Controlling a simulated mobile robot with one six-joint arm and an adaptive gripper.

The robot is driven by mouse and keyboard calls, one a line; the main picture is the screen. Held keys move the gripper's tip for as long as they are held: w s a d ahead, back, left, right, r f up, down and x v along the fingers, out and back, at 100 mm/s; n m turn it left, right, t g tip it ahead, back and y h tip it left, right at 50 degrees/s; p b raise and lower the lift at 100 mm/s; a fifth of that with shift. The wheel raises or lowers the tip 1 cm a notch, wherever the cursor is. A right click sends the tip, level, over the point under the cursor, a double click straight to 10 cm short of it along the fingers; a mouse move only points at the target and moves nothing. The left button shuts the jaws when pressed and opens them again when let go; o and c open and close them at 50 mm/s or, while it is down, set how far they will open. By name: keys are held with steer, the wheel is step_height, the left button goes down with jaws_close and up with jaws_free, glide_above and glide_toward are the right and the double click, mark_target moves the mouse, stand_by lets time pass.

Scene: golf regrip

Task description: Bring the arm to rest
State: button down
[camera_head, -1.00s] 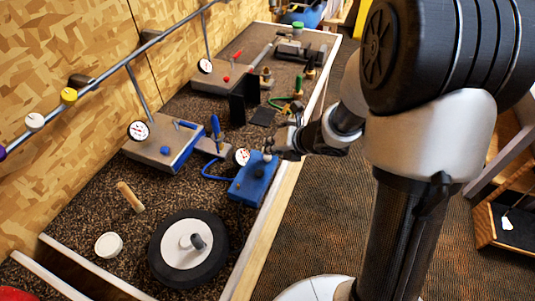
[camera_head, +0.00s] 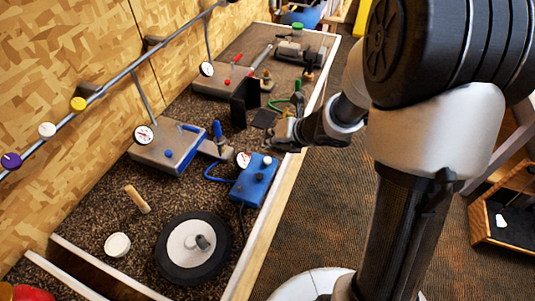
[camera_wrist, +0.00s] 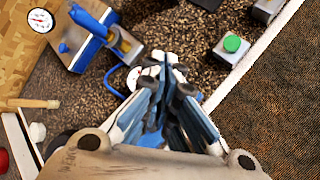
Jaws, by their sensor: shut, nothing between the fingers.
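My gripper (camera_head: 272,138) is shut and empty. In the head view it hangs over the bench near its right edge, just beyond the blue box (camera_head: 253,182), apart from the box's knob. In the wrist view the closed fingers (camera_wrist: 167,88) fill the middle and hide part of what lies below them. The blue box carries a round gauge and a blue hose. My arm reaches in from the right of the head view, bent and partly hiding the floor.
On the bench (camera_head: 110,215) are a grey-and-blue device with a gauge (camera_head: 170,148), a black wheel-like disc (camera_head: 193,247), a wooden peg (camera_head: 136,199), a white cap (camera_head: 117,244) and a black upright plate (camera_head: 245,98). Open carpet (camera_head: 330,210) lies right of the bench.

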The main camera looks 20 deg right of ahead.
steer(key=shift+r, duration=0.3)
steer(key=s+d+r+m+h, duration=0.4)
steer(key=r+m, duration=0.3)
steer(key=m, duration=0.2)
steer(key=s+d+r+m+h, duration=0.3)
steer(key=s+d+r+m, duration=0.1)
steer(key=r+m, duration=0.4)
steer(key=s+a+m+g+y, duration=0.1)
steer(key=s+a+m, duration=0.3)
steer(key=s+m, duration=0.4)
steer(key=s+a+m+g+y, duration=0.1)
steer(key=s+a+m+g, duration=0.1)
steer(key=s+a+m, duration=0.3)
steer(key=s+m, duration=0.3)
steer(key=s, duration=0.4)
steer(key=shift+f, duration=0.3)
